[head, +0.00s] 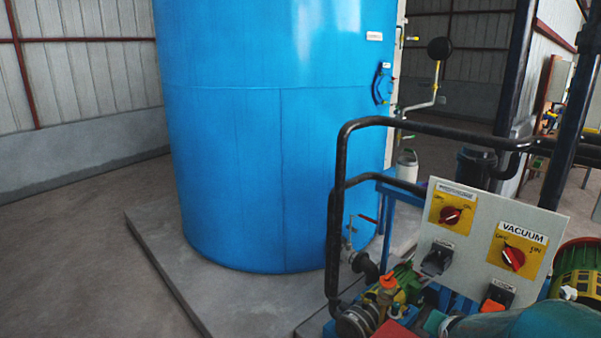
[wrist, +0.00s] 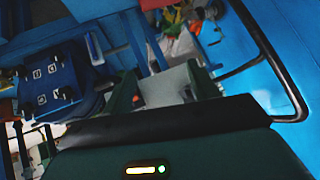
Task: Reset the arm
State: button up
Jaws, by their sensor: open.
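My gripper (wrist: 162,84) shows in the wrist view, with its dark green body across the bottom and two green fingers standing apart. It is open, and I see nothing held between the fingers. A pale surface lies beyond them. I cannot make out my gripper in the head view. The large blue autoclave vessel (head: 265,140) stands upright on a low concrete slab in the head view.
A white control panel (head: 470,265) with a red VACUUM knob (head: 513,258) and another red knob (head: 450,215) stands at right. A black tube rail (head: 337,215) rises beside it. A blue box (wrist: 48,84) lies left of my gripper. The left floor (head: 80,240) is clear.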

jog(key=s+a+r+n+g+y, duration=0.1)
jog(key=s+a+r+n, duration=0.3)
jog(key=s+a, duration=0.5)
jog(key=s+a+r+n+g+y, duration=0.2)
jog(key=s+a+r+n, duration=0.2)
jog(key=s+a+r, duration=0.4)
jog(key=shift+s+a+r, duration=0.2)
jog(key=shift+s+a, duration=0.15)
jog(key=shift+s, duration=0.2)
